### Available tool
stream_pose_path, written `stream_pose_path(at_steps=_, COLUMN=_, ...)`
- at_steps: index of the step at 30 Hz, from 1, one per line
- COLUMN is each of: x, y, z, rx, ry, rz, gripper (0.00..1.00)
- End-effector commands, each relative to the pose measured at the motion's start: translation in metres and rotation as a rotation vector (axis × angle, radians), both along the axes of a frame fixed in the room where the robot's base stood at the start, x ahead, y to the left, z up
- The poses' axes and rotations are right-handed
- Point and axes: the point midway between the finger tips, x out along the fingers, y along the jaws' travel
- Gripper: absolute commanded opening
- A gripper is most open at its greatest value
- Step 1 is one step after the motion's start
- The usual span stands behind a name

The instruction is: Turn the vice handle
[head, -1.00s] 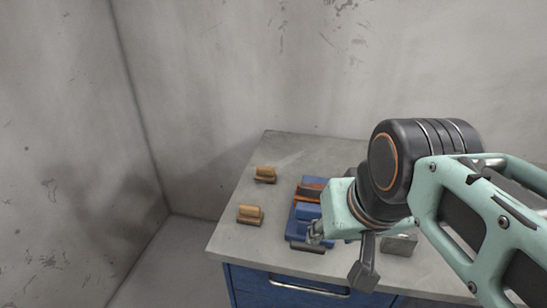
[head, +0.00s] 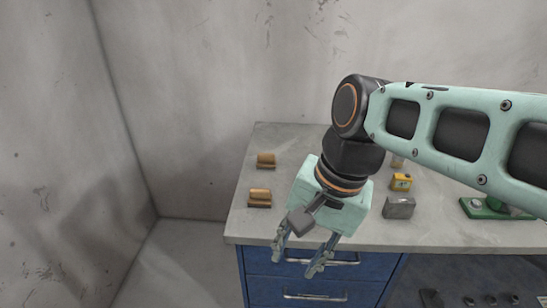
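My gripper (head: 296,262) points down and towards me at the front edge of the grey-topped bench (head: 262,222). Its two fingers are spread apart with nothing between them. They show in front of the blue drawer fronts. The blue vice and its handle cannot be made out now. My wrist and gripper cover the stretch of bench where a blue and orange device showed earlier.
Two wooden-topped blocks (head: 265,160) (head: 259,197) stand on the bench's left. Right of my wrist are a yellow box (head: 401,182), a grey block (head: 399,207) and a green-based device (head: 487,208). Walls stand behind and left. Blue drawers (head: 315,287) with handles are below.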

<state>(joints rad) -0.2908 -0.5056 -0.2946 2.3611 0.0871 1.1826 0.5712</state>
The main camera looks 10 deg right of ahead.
Motion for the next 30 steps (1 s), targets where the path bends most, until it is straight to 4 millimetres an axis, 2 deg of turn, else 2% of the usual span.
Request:
stream_pose_path(at_steps=1, x=-0.004, y=0.005, z=-0.013, rx=0.018, ry=0.112, rz=-0.077, gripper=0.35)
stream_pose_path(at_steps=3, x=-0.011, y=0.007, z=-0.024, rx=0.013, ry=0.261, rz=-0.200, gripper=0.35)
stream_pose_path(at_steps=8, x=-0.019, y=-0.002, z=-0.052, rx=-0.145, ry=0.508, rz=-0.399, gripper=0.35)
stream_pose_path(at_steps=11, x=-0.018, y=-0.018, z=-0.073, rx=-0.316, ry=0.583, rz=-0.453, gripper=0.35)
stream_pose_path(at_steps=16, x=0.002, y=-0.054, z=-0.109, rx=-0.671, ry=0.603, rz=-0.412, gripper=0.35)
stream_pose_path(at_steps=20, x=0.035, y=-0.080, z=-0.132, rx=-0.955, ry=0.569, rz=-0.279, gripper=0.35)
stream_pose_path(at_steps=24, x=0.088, y=-0.095, z=-0.157, rx=-1.248, ry=0.518, rz=-0.067, gripper=0.35)
stream_pose_path(at_steps=27, x=0.133, y=-0.093, z=-0.178, rx=-1.438, ry=0.482, rz=0.109, gripper=0.35)
stream_pose_path(at_steps=30, x=0.176, y=-0.082, z=-0.199, rx=-1.595, ry=0.444, rz=0.280, gripper=0.35)
